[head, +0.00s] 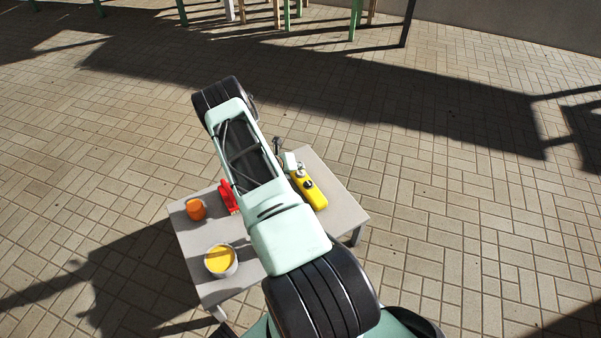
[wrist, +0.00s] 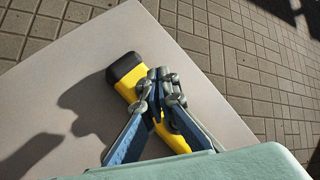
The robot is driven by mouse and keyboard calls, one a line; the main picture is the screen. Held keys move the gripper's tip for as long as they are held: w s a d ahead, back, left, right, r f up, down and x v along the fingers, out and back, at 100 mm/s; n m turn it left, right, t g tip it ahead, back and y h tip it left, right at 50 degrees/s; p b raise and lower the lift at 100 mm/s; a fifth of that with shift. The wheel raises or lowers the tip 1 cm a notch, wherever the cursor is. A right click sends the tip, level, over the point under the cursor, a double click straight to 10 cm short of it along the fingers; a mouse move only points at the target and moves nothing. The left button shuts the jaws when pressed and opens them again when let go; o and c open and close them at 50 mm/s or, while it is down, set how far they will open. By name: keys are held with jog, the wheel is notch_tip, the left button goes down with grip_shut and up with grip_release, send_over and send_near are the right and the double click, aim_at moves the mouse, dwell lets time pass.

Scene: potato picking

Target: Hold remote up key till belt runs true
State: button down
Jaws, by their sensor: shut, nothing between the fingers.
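The yellow remote (head: 316,198) lies on the right part of a small grey table in the head view. In the wrist view the remote (wrist: 126,74) shows a black end at upper left and a yellow body running to lower right. My gripper (wrist: 158,80) is shut and empty, with its fingertips over the middle of the remote. I cannot tell whether the tips touch it. The fingers hide the remote's middle, so I cannot make out its keys. No belt can be made out in either view.
The grey table (head: 346,212) also carries an orange cup (head: 195,209), a red object (head: 228,197) and a bowl with yellow contents (head: 220,260). My arm crosses above the table and hides its middle. Open brick paving (head: 460,220) surrounds it.

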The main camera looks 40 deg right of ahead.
jog(key=shift+f, duration=0.1)
dwell(0.4)
jog(key=shift+f+b, duration=0.3)
jog(key=shift+b, duration=0.2)
jog(key=shift+f+b, duration=0.4)
jog(key=shift+f, duration=0.1)
dwell(1.4)
dwell(4.3)
jog(key=shift+r+p, duration=0.55)
jog(key=shift+r, duration=0.35)
jog(key=shift+r, duration=0.1)
